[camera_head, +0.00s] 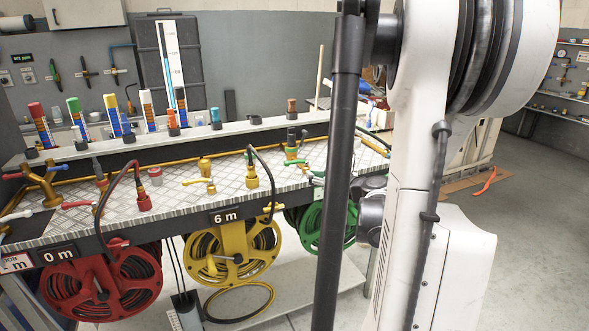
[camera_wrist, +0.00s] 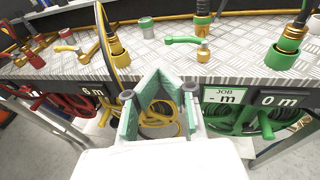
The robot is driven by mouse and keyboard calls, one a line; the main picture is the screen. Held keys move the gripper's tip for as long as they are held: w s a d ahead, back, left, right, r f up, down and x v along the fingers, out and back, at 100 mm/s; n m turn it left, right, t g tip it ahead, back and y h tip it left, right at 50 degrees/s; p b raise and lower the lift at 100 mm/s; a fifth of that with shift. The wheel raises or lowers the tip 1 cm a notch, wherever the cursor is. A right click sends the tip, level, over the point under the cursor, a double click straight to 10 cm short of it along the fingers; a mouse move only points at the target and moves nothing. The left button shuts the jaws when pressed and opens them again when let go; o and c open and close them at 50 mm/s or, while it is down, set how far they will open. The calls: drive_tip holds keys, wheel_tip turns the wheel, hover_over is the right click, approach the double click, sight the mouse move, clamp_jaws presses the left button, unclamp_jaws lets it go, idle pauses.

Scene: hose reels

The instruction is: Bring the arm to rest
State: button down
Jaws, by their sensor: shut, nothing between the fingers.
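My gripper (camera_wrist: 158,76) shows in the wrist view with its green-padded fingers meeting in a point. It is shut and empty, in front of the bench's front edge. A coiled yellow hose (camera_wrist: 160,118) shows behind and below the fingers; I cannot tell the distance. In the head view my white arm stands upright at the right, and my gripper is not visible there.
The metal-topped bench (camera_head: 226,183) carries valves and hose fittings. Under it hang a red reel (camera_head: 100,285), a yellow reel (camera_head: 232,252) and a green reel (camera_head: 312,230). A black hose (camera_head: 263,165) loops above the bench. Open floor (camera_head: 530,210) lies at the right.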

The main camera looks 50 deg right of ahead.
drive_tip(key=w+a+r+n+g+y, duration=0.25)
drive_tip(key=a+n, duration=0.65)
drive_tip(key=a, duration=0.5)
drive_tip(key=w+a+r+n+g+y, duration=0.15)
drive_tip(key=w+a+n, duration=0.25)
drive_tip(key=a+n, duration=0.7)
drive_tip(key=s+a+f+n+g, duration=0.1)
drive_tip(key=s+a+n+g, duration=0.1)
drive_tip(key=s+a+n, duration=0.7)
drive_tip(key=s+a+f+n+g+h, duration=0.1)
drive_tip(key=s+a+f+n+g, duration=0.1)
drive_tip(key=s+a+n, duration=0.7)
drive_tip(key=shift+s+a+f+g, duration=0.15)
drive_tip(key=shift+a+f+g, duration=0.15)
drive_tip(key=shift+a, duration=0.65)
